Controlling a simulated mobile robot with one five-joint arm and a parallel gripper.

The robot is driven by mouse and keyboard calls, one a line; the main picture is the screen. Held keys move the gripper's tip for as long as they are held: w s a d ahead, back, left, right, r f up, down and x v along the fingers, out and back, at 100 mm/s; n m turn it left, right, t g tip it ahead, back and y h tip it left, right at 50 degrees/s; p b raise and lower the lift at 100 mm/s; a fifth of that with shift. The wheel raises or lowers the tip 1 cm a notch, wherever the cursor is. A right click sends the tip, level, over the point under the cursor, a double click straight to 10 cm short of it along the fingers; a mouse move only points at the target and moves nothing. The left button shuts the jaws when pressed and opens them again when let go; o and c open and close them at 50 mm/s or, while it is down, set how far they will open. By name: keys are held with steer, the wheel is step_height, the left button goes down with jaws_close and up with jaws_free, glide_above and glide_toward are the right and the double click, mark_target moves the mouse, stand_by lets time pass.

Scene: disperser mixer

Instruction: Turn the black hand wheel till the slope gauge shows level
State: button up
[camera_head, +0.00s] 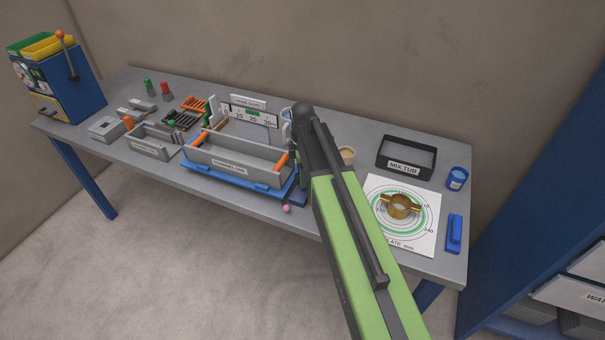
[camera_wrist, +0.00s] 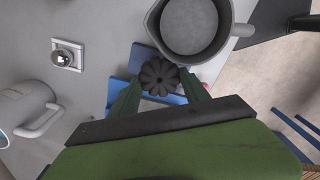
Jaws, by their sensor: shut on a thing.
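The black hand wheel (camera_wrist: 158,77), lobed with a dark centre hole, shows in the wrist view between the two dark green fingers of my gripper (camera_wrist: 161,86). My gripper is shut on it. In the head view my arm hides the wheel and most of the gripper. The slope gauge (camera_head: 263,118) is a white scale with numbers and a green band, standing behind a grey trough (camera_head: 235,160) on a blue base (camera_head: 225,172). Its pointer is too small to read. Part of the blue base (camera_wrist: 172,98) shows beneath the wheel in the wrist view.
A grey pan with a handle (camera_wrist: 192,25) is close beside the wheel, and a pale mug (camera_wrist: 28,110) stands at left in the wrist view. In the head view a black tub (camera_head: 407,155), a brass ring (camera_head: 400,206) and a blue cup (camera_head: 457,178) stand right of my arm.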

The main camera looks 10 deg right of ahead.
steer(key=o, duration=1.4)
steer(key=shift+c, duration=0.2)
step_height(320, 180, up, 17)
steer(key=p, duration=1.7)
steer(key=shift+r, duration=0.2)
